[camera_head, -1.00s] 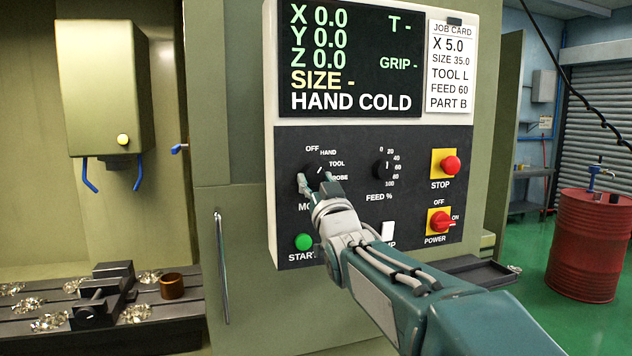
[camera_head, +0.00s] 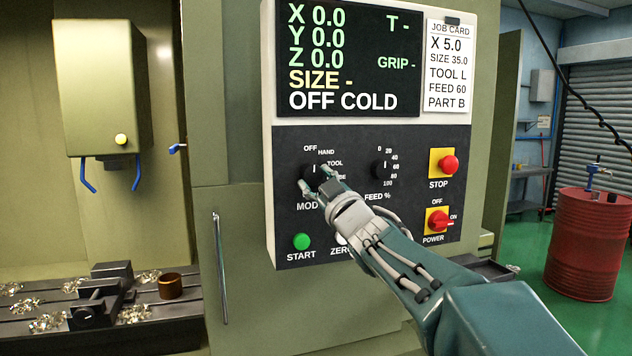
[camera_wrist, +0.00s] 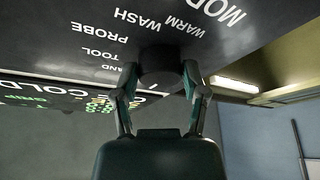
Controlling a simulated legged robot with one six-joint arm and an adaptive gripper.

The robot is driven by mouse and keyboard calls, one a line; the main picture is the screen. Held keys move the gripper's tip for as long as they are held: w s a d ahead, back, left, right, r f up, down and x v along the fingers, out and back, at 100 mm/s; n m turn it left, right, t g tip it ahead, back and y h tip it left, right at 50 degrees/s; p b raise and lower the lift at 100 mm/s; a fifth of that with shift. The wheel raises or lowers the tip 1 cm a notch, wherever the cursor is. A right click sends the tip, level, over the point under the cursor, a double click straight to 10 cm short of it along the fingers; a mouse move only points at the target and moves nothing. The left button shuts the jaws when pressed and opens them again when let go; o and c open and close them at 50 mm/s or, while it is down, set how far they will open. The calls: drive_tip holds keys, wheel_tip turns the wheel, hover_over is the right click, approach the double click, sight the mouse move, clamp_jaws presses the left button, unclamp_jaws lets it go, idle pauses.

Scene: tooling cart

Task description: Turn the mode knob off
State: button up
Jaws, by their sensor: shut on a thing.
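The mode knob (camera_head: 314,171) is a small black dial at the left of the dark control panel (camera_head: 410,215), with OFF, HAND, TOOL and other labels around it. Its white pointer line aims up toward OFF. My gripper (camera_head: 318,183) is shut on the knob, one finger at each side. In the wrist view the gripper (camera_wrist: 160,85) has both fingers against the knob (camera_wrist: 159,68). The screen (camera_head: 350,58) above reads OFF COLD. My gripper hides some lower labels of the dial.
A feed knob (camera_head: 382,170) is to the right. The red stop button (camera_head: 449,165) and red power switch (camera_head: 438,221) are on the panel's right side. A green start button (camera_head: 301,242) is below my gripper. A job card (camera_head: 449,65) hangs beside the screen.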

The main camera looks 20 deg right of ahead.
drive_tip(key=shift+n+y, duration=0.4)
drive_tip(key=shift+n, duration=0.4)
drive_tip(key=o, duration=1.2)
drive_tip(key=shift+a, duration=0.1)
drive_tip(key=shift+c, duration=0.2)
drive_tip(key=v, duration=1.2)
drive_tip(key=shift+r, duration=0.15)
